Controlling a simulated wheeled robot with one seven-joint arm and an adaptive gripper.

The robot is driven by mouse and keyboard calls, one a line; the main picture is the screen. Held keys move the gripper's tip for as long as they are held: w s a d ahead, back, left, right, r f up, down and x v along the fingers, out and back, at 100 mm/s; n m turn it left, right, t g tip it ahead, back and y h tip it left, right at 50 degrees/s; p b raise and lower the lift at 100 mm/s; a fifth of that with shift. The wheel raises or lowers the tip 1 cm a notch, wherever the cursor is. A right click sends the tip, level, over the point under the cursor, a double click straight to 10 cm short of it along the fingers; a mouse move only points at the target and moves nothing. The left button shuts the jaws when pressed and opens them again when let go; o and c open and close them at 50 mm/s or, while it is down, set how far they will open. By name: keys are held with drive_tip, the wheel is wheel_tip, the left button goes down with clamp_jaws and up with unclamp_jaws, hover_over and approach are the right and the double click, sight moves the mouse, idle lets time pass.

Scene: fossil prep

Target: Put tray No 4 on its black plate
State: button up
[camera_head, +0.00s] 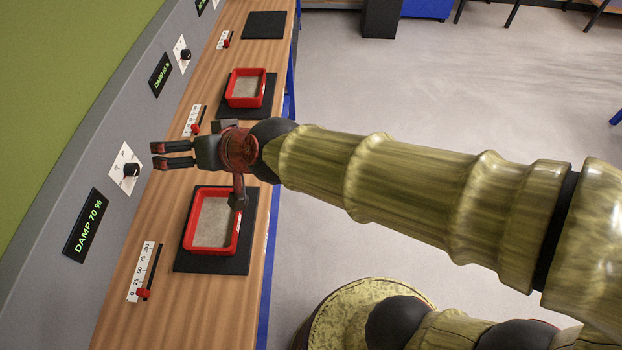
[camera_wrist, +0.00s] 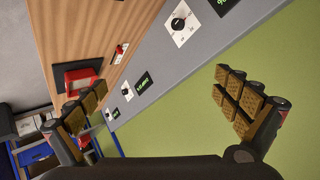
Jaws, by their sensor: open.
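A red tray (camera_head: 237,229) with a grey filling sits on a black plate (camera_head: 212,263) at the near end of the bench. A second red tray (camera_head: 231,96) sits on another black plate (camera_head: 262,105) farther back; a red tray also shows in the wrist view (camera_wrist: 93,70). A third black plate (camera_head: 264,25) at the far end is bare. I can read no number on any tray. My gripper (camera_head: 157,156) is open and empty, over the bench, between the two trays in the picture and pointing at the wall panel. Its spread fingers show in the wrist view (camera_wrist: 165,92).
The wooden bench (camera_head: 150,215) runs along a grey panel (camera_head: 60,190) with knobs (camera_head: 131,170) and displays, one reading "DAMP 70 %" (camera_head: 84,226). Sliders with red handles (camera_head: 144,293) and scales lie on the bench. Open grey floor (camera_head: 430,80) is at right.

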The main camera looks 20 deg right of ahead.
drive_tip(key=s+d+f+g+h, duration=0.1)
drive_tip(key=s+d+g+h, duration=0.1)
drive_tip(key=s+d, duration=0.5)
drive_tip(key=s+d+f+g+h, duration=0.1)
drive_tip(key=s+d+h, duration=0.3)
drive_tip(key=d, duration=1.3)
drive_tip(key=s+f, duration=0.1)
drive_tip(key=s, duration=0.3)
drive_tip(key=shift+s+d+f+g, duration=0.15)
drive_tip(key=shift+s+f+g, duration=0.15)
drive_tip(key=shift+g, duration=0.1)
